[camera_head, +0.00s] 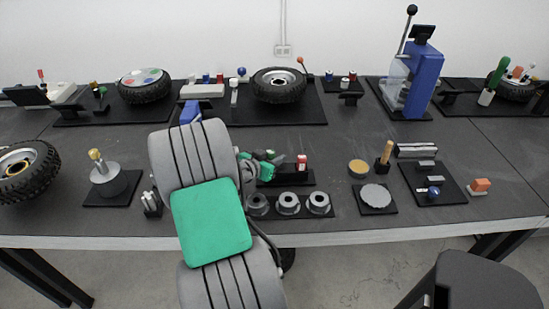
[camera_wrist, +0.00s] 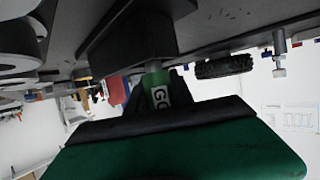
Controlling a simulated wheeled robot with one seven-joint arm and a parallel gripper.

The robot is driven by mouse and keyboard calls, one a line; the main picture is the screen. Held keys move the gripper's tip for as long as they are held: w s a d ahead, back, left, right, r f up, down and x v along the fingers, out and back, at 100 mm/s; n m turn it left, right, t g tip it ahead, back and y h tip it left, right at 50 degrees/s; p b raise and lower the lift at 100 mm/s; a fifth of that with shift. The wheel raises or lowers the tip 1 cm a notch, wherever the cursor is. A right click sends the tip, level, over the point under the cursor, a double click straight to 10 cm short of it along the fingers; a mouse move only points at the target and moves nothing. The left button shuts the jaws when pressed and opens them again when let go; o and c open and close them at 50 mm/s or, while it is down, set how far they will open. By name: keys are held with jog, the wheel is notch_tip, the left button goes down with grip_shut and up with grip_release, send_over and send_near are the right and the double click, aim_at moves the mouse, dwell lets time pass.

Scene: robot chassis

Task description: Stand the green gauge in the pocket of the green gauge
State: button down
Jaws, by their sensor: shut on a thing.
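The green gauge (camera_wrist: 157,86) is a short green cylinder with a white GO label, seen in the wrist view. My gripper (camera_wrist: 158,100) is shut on it. The end of the gauge away from the gripper meets a black block (camera_wrist: 118,38), the gauge stand; whether it is inside a pocket or only against the stand I cannot tell. In the head view my gripper (camera_head: 268,159) is over the left part of the black gauge stand (camera_head: 292,179), partly behind my arm. A red gauge (camera_head: 302,163) stands upright in the stand to the right. The green pocket is hidden.
A black tray with several grey rings (camera_head: 289,203) lies in front of the stand. A grey cylinder with a brass knob (camera_head: 112,180) is at the left. A wheel (camera_head: 279,86) lies behind. A round grey disc (camera_head: 375,195) on a plate is to the right.

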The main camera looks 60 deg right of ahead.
jog(key=shift+f+b, duration=0.6)
jog(key=shift+f, duration=0.05)
